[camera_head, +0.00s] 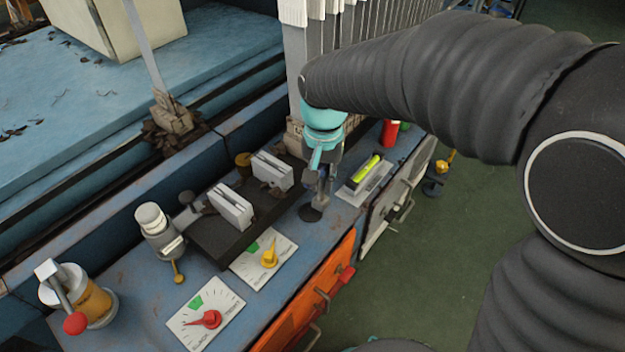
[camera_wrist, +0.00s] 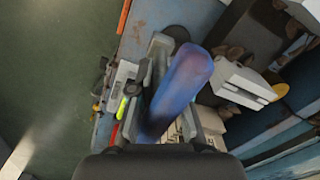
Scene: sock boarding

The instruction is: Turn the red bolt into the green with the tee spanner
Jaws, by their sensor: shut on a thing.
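The red bolt (camera_head: 207,318) has a pointer and sits on a white dial plate at the front left of the bench. My gripper (camera_head: 322,187) is at the far part of the bench, well behind and right of the red bolt. It is shut on a blue-purple rounded bar (camera_wrist: 182,90), which looks like the tee spanner's handle. The bar is blurred close to the wrist camera. A dark round disc (camera_head: 310,213) lies below the gripper.
A second dial with a yellow pointer (camera_head: 269,254) lies behind the red one. White slotted blocks (camera_head: 231,207) stand on a black base. A grey-white cylinder (camera_head: 155,228) and an amber pot (camera_head: 97,301) stand left. A yellow-green bar (camera_head: 366,168) lies right of my gripper.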

